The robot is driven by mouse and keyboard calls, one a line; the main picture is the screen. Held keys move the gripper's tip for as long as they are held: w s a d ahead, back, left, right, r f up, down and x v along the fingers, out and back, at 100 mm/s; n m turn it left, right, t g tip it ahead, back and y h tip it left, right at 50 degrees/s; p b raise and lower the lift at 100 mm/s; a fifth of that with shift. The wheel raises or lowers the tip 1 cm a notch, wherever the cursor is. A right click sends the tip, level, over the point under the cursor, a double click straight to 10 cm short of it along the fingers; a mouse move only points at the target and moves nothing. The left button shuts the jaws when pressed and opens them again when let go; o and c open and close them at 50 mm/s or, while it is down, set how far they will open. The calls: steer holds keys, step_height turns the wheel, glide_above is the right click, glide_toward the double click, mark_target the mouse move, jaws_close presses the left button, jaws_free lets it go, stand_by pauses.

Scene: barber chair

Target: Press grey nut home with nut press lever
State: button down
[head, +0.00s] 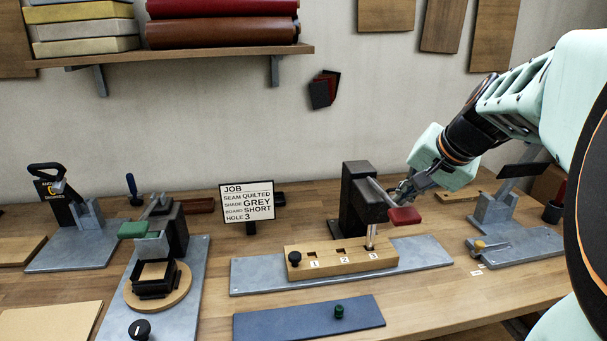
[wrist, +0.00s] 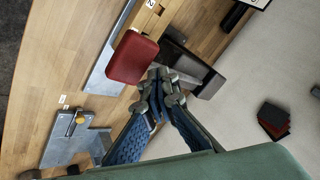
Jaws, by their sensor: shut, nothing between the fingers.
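The nut press is a black column (head: 352,203) with a lever ending in a red handle (head: 405,216). The red handle also shows in the wrist view (wrist: 133,58). The lever slopes down to the right. The press's metal rod (head: 371,236) stands over hole 3 of a wooden block (head: 325,266) numbered 1 to 3. I cannot make out a grey nut; the rod hides hole 3. My gripper (head: 399,193) is shut and empty, just behind the red handle in the head view. In the wrist view its fingertips (wrist: 160,88) are close beside the handle; contact cannot be told.
A job sign (head: 247,203) reads grey, short, hole 3. A blue mat (head: 283,320) with a green knob (head: 339,311) lies in front. A black knob (head: 295,258) is on the block's left end. Other fixtures stand left (head: 175,238) and right (head: 515,247).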

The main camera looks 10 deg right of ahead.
steer(key=shift+s+f+b, duration=0.1)
steer(key=shift+f+b, duration=0.4)
steer(key=shift+f, duration=0.15)
stand_by(0.3)
stand_by(0.4)
steer(key=shift+w+r+p, duration=0.2)
steer(key=shift+r+p, duration=0.6)
steer(key=shift+r, duration=0.25)
steer(key=shift+w+r+p, duration=0.2)
steer(key=shift+r+p, duration=0.6)
steer(key=shift+r, duration=0.25)
steer(key=r+p, duration=0.2)
steer(key=r, duration=0.1)
steer(key=w+r+p, duration=0.1)
steer(key=r+p, duration=0.1)
